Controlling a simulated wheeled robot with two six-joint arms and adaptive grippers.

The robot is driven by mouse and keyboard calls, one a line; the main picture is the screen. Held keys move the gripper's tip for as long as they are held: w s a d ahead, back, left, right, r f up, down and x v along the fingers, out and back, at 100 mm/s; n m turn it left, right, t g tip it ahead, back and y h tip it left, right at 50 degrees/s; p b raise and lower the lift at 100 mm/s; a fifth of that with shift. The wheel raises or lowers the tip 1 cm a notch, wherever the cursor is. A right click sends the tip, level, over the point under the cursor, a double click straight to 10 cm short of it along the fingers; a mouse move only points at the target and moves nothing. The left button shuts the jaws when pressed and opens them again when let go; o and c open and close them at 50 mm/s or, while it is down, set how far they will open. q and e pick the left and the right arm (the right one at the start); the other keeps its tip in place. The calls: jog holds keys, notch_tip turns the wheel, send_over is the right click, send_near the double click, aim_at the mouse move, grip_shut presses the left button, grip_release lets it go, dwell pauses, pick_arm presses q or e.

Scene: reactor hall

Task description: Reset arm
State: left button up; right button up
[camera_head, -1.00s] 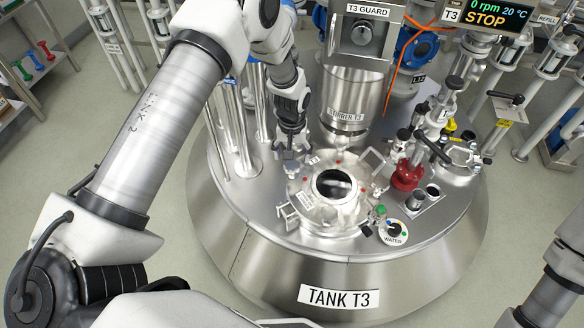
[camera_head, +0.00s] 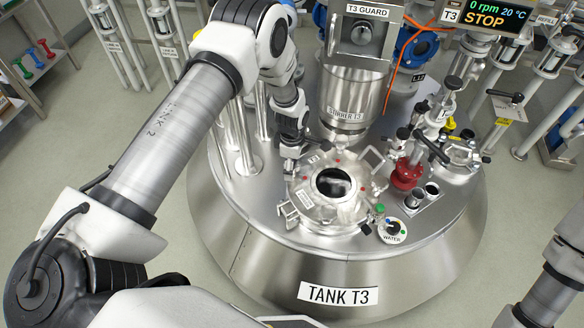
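My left arm comes in from the left and bends down over the tank. My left gripper (camera_head: 290,158) is at the left rear of the round metal hatch (camera_head: 318,205) on the tank lid. It is small and dark here, and I cannot make out whether its fingers are open or whether they touch the hatch rim. The hatch has a dark round opening (camera_head: 333,184) at its middle. Part of my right arm shows at the lower right edge, with its gripper out of view.
Tank T3 (camera_head: 262,262) fills the middle. Behind the hatch stand the stirrer housing (camera_head: 350,95) and guard box (camera_head: 362,32). A red valve part (camera_head: 406,174), pipes and a WATER button (camera_head: 391,230) are on the right. The display (camera_head: 487,17) reads 0 rpm, 20 °C, STOP.

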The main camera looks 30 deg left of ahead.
pick_arm(q)
jog(key=shift+w+f, duration=0.1)
jog(key=shift+f, duration=0.35)
jog(key=shift+r, duration=0.2)
jog(key=c, duration=1.2)
jog(key=m, duration=0.5)
jog(key=shift+f+m, duration=0.1)
jog(key=shift+m, duration=0.3)
jog(key=m, duration=0.7)
jog(key=shift+f+b, duration=0.1)
jog(key=shift+b, duration=0.3)
jog(key=m, duration=0.7)
jog(key=shift+m+b, duration=0.35)
jog(key=shift+m, duration=0.05)
jog(key=m, duration=0.3)
jog(key=shift+f+m, duration=0.1)
jog(key=shift+m, duration=0.2)
jog(key=m+b, duration=0.1)
jog(key=m, duration=0.5)
jog(key=shift+m, duration=0.3)
jog(key=o, duration=1.2)
